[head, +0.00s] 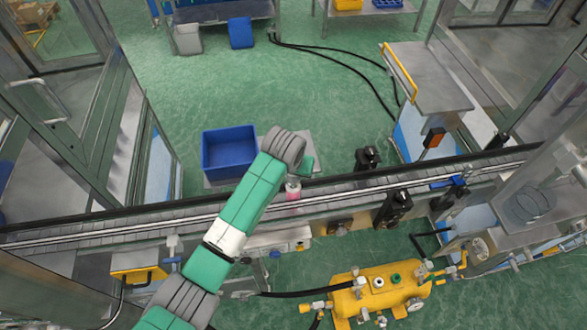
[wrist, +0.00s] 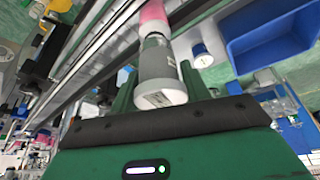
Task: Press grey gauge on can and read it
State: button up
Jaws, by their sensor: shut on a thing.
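A pink can (head: 293,191) stands on the conveyor line in the head view, just beyond the end of my arm. In the wrist view the can (wrist: 153,14) shows at the top, and the grey gauge (wrist: 156,58) with its white end lies in line with it. The gauge appears to meet the can, but I cannot tell whether it is pressed down. My gripper (wrist: 158,76) is shut on the gauge, with a green finger on each side. In the head view my wrist hides the gauge, and its reading cannot be made out.
The conveyor (head: 120,226) runs across the view. Black devices (head: 368,158) and (head: 393,208) stand along it to the right of the can. A blue bin (head: 228,150) lies behind the line. A yellow tank (head: 380,296) stands in front. A small white container (wrist: 202,56) is beside the gauge.

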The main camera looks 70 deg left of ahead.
jog(key=shift+f+b, duration=0.45)
jog(key=shift+f, duration=0.55)
dwell(0.7)
notch_tip(320, 180, up, 7)
jog(key=p, duration=0.7)
dwell(0.4)
